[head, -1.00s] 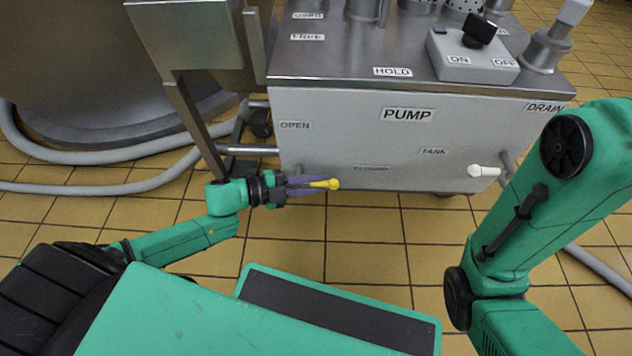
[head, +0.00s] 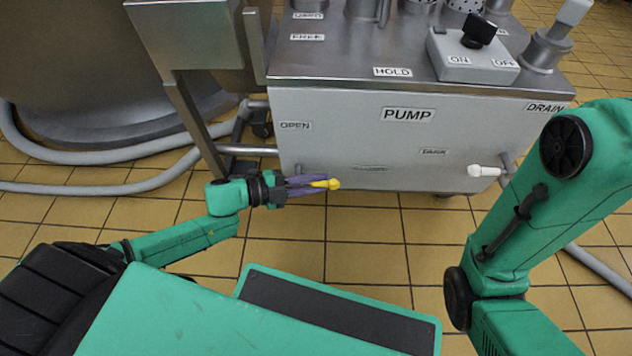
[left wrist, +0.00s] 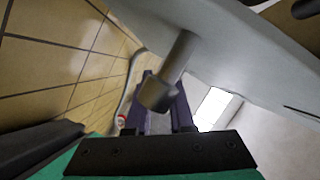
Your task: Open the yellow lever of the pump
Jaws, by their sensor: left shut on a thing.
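The grey pump box (head: 350,140) stands in front of me, marked PUMP. The yellow lever (head: 332,184) is at its lower front, by a blurred label (head: 370,168) and below the OPEN label (head: 295,126). The lever lies almost level, its rounded knob pointing right. My left gripper (head: 312,185) reaches in from the left, its purple fingers shut on the lever and hiding part of it. In the left wrist view a grey round stub (left wrist: 160,92) from the pump shows in front of the fingers; no yellow shows there. My right gripper is out of view.
A white-handled lever (head: 484,171) is on the pump's right front, by the TANK label. A control box (head: 470,62) with a black knob sits on top. Grey hoses (head: 100,187) lie on the tiled floor at left. Floor before the pump is clear.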

